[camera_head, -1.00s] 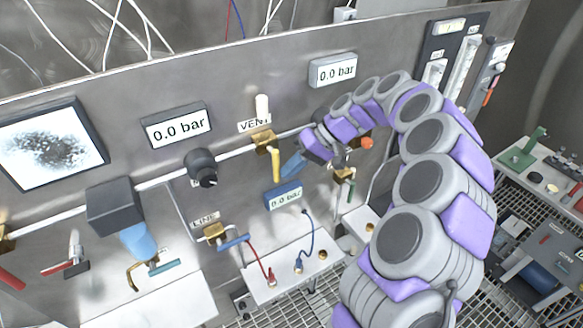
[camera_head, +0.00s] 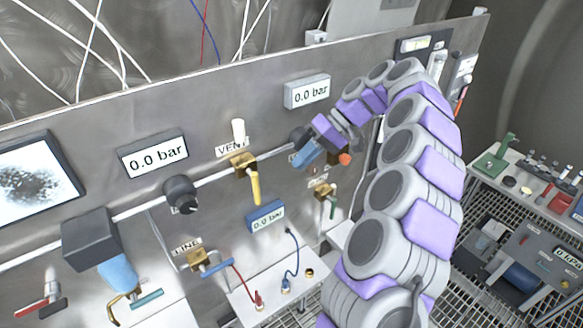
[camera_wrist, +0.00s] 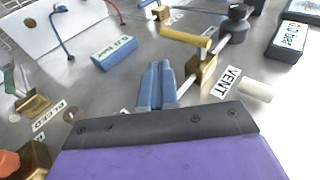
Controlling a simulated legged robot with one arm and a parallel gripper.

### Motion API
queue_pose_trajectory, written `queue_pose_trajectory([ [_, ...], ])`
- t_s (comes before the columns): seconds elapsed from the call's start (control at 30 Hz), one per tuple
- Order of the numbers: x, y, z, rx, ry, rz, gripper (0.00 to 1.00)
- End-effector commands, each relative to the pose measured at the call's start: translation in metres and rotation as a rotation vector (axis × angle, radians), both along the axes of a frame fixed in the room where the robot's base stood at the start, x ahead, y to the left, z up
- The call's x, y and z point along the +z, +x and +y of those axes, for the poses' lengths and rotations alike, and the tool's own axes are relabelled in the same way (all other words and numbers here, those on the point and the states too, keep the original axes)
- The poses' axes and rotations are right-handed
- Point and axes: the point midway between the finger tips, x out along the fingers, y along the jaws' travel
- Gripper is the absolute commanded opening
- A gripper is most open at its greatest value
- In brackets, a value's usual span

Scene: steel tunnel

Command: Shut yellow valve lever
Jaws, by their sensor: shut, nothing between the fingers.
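The yellow valve lever (camera_head: 255,187) hangs down from a brass valve (camera_head: 243,163) on the steel panel, under the VENT label (camera_head: 231,149). In the wrist view the yellow lever (camera_wrist: 187,37) shows beyond my fingertips, attached to the brass valve (camera_wrist: 202,73). My gripper (camera_head: 298,159) is to the right of the lever in the head view, apart from it. In the wrist view my gripper's blue fingers (camera_wrist: 157,68) are together and empty, pointing toward the panel. The fingertips appear close to the valve, but contact cannot be seen.
A blue gauge (camera_head: 266,217) is below the lever and a black knob (camera_head: 181,194) to its left. A white post (camera_head: 238,131) stands above the valve. An orange-red knob (camera_head: 345,158) and the BLEED valve (camera_head: 323,191) are beside and below my gripper.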

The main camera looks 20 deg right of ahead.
Motion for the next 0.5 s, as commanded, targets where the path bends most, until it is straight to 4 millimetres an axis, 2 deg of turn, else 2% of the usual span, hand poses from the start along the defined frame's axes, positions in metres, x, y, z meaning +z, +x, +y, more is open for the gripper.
queue_pose_trajectory([
  [0.5, 0.035, 0.002, -0.034, -0.001, -0.002, 0.002, 0.00],
])
